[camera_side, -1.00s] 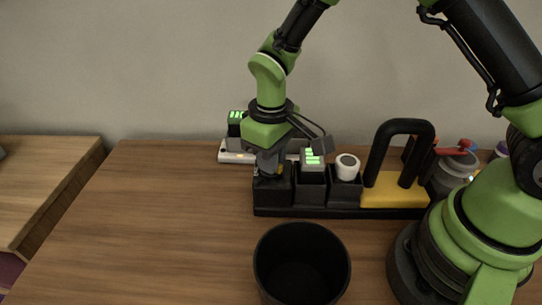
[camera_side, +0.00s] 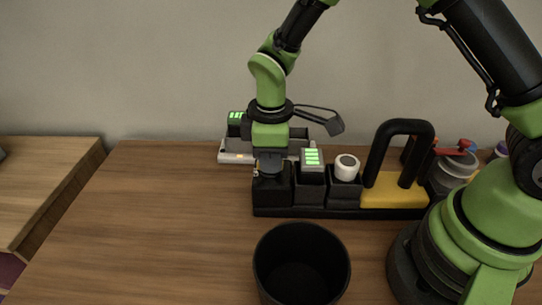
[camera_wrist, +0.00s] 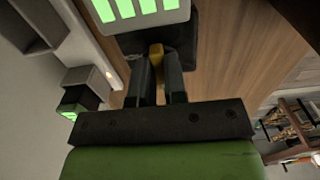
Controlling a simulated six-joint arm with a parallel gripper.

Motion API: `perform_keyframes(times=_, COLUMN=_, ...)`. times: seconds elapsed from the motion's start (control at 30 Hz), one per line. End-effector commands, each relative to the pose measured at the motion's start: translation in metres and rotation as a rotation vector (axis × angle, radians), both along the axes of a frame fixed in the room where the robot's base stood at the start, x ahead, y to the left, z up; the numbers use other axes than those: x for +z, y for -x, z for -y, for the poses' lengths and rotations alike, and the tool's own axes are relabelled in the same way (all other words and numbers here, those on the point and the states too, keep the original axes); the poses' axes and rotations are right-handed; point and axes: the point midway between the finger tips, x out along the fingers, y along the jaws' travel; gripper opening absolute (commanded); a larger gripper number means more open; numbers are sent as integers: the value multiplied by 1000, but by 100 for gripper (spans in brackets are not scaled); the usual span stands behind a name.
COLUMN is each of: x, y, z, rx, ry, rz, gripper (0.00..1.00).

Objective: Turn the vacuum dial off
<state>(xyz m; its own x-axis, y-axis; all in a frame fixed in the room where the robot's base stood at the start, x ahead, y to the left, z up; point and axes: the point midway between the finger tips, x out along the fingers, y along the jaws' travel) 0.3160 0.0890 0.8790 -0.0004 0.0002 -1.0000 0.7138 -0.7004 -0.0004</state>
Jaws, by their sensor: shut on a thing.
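My gripper (camera_side: 268,172) points down at the leftmost black block (camera_side: 272,194) of the black holder. In the wrist view my gripper (camera_wrist: 160,85) is shut on a small yellow knob (camera_wrist: 156,52), which looks like the dial's handle on the black block (camera_wrist: 182,45). Most of the knob is hidden between the fingers, and in the side view the fingers cover it. I cannot read any dial marking or setting.
A battery with green bars (camera_side: 312,158), a white cylinder (camera_side: 346,166) and a yellow block with a black loop handle (camera_side: 394,190) stand to the right. A charger (camera_side: 232,157) is behind. A black bin (camera_side: 302,262) stands in front. The table at left is clear.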

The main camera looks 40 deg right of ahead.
Motion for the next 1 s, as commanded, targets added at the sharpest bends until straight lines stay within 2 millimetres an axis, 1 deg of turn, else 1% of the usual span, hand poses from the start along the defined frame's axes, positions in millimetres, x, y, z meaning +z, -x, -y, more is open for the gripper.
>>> perform_keyframes(times=0.37, x=0, y=0, z=0, rx=10, ry=1, rz=2, gripper=0)
perform_keyframes(times=0.4, x=0, y=0, z=0, rx=10, ry=1, rz=2, gripper=17)
perform_keyframes(times=0.5, x=0, y=0, z=0, rx=9, ry=1, rz=2, gripper=38)
perform_keyframes(times=0.8, x=2, y=0, z=0, rx=6, ry=0, rz=1, gripper=38)
perform_keyframes(times=0.87, x=6, y=-1, z=0, rx=6, ry=-1, rz=4, gripper=38)
perform_keyframes(times=0.97, x=20, y=-1, z=0, rx=7, ry=-1, rz=6, gripper=38)
perform_keyframes(times=1.0, x=28, y=-1, z=0, rx=6, ry=-1, rz=7, gripper=38)
